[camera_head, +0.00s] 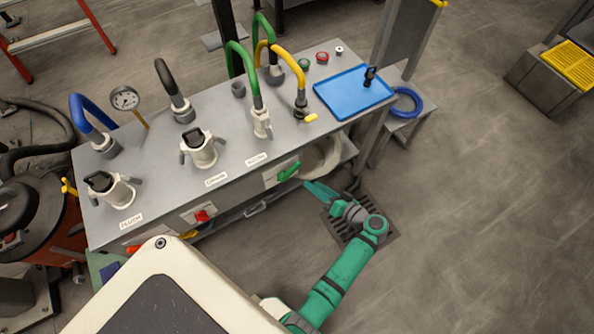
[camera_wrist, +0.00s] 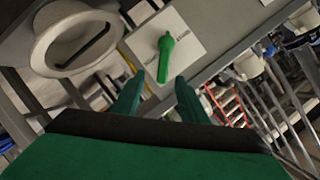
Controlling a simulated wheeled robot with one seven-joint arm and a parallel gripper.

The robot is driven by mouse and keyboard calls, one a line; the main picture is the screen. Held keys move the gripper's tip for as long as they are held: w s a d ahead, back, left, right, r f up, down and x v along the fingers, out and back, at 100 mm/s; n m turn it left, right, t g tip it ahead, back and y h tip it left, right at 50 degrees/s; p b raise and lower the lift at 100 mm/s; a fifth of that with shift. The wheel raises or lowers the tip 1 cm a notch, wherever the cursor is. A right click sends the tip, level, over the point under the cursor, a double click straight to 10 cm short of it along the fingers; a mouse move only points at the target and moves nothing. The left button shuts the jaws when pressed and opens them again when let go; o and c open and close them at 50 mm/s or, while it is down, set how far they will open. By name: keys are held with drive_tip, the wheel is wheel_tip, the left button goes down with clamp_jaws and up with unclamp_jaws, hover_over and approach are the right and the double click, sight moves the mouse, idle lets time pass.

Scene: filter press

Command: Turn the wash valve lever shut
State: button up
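A green lever (camera_head: 289,171) sits on a white plate on the bench's front face. I take it as the wash valve lever; the lettering is too small to read. In the wrist view the green lever (camera_wrist: 165,58) points down the picture toward my fingers, with its pivot at the upper end. My gripper (camera_head: 314,188) is just right of and below the plate in the head view. In the wrist view my gripper (camera_wrist: 158,92) is open and empty, its two green fingers spread below the lever. The fingers appear apart from the lever.
A white round funnel-like opening (camera_wrist: 68,40) is left of the plate in the wrist view. A red knob (camera_head: 202,215) is farther left on the bench front. Hoses and fittings stand on the bench top, with a blue tray (camera_head: 352,92).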

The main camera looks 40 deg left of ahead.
sight(295, 170)
drive_tip(key=shift+n, duration=0.3)
drive_tip(key=x, duration=0.7)
drive_tip(key=r+x, duration=0.1)
drive_tip(key=x, duration=0.2)
drive_tip(key=shift+w+a, duration=0.15)
drive_tip(key=shift+a, duration=0.2)
clamp_jaws()
